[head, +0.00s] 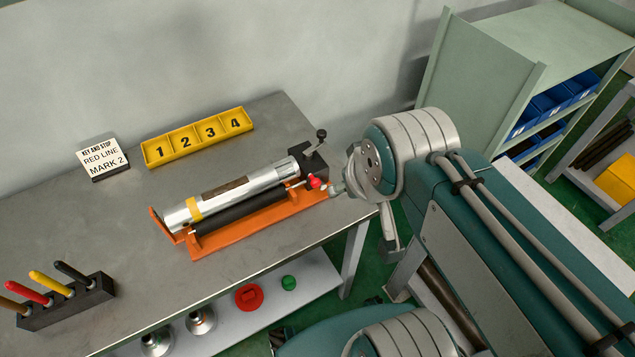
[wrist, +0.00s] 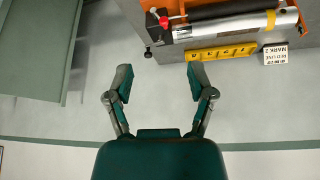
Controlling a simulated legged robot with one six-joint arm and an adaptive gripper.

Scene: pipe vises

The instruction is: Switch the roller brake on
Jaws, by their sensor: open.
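An orange roller stand (head: 245,228) sits on the grey bench. It carries a silver pipe (head: 235,192) with a yellow band and a brown patch, beside a dark roller (head: 240,211). A red knob (head: 315,182), probably the roller brake's handle, is at the stand's right end; it also shows in the wrist view (wrist: 164,21). Its exact lever position is hard to tell. My gripper (wrist: 160,80) is open and empty, its two fingers spread apart. In the head view it is just right of the red knob, partly hidden by my wrist; contact cannot be judged.
A black vise block with a crank (head: 320,136) stands at the pipe's right end. Behind are a yellow numbered tray (head: 198,138) and a sign (head: 103,158). A rack with coloured handles (head: 65,300) is at front left. A green shelf (head: 490,70) stands right.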

